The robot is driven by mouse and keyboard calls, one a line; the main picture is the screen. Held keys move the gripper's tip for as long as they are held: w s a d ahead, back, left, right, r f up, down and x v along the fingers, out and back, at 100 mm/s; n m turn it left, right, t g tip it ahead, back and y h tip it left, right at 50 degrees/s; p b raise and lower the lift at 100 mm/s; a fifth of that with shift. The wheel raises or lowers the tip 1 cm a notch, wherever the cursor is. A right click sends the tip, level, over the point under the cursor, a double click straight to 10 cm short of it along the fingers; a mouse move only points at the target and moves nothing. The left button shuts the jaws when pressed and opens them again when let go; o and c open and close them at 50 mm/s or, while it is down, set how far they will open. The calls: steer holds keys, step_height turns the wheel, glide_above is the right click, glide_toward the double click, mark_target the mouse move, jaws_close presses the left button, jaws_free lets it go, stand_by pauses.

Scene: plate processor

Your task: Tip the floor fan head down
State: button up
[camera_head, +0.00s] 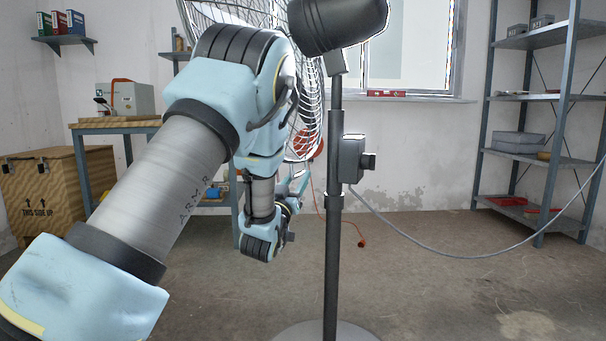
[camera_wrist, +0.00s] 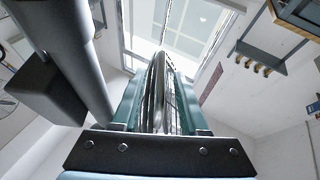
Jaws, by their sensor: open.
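The floor fan stands upright before me. Its dark motor housing (camera_head: 337,22) is at the top, with the wire cage (camera_head: 312,100) behind it, partly hidden by my arm. My gripper (camera_head: 297,182) is low beside the pole, just below the cage, pointing up. In the wrist view my gripper (camera_wrist: 157,80) is open, and the thin edge of the cage (camera_wrist: 158,95) shows between its two teal fingers. I cannot tell whether either finger touches it. The fan's pole (camera_wrist: 75,60) rises close on the left of that view.
A control box (camera_head: 352,158) sits on the fan's pole, with a grey cable (camera_head: 440,255) hanging to the right. The round base (camera_head: 325,331) is on the floor. Shelving (camera_head: 560,140) stands right, a wooden crate (camera_head: 60,190) left. Floor to the right of the fan is mostly clear.

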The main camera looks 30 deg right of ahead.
steer(key=shift+x, duration=2.05)
jaws_close()
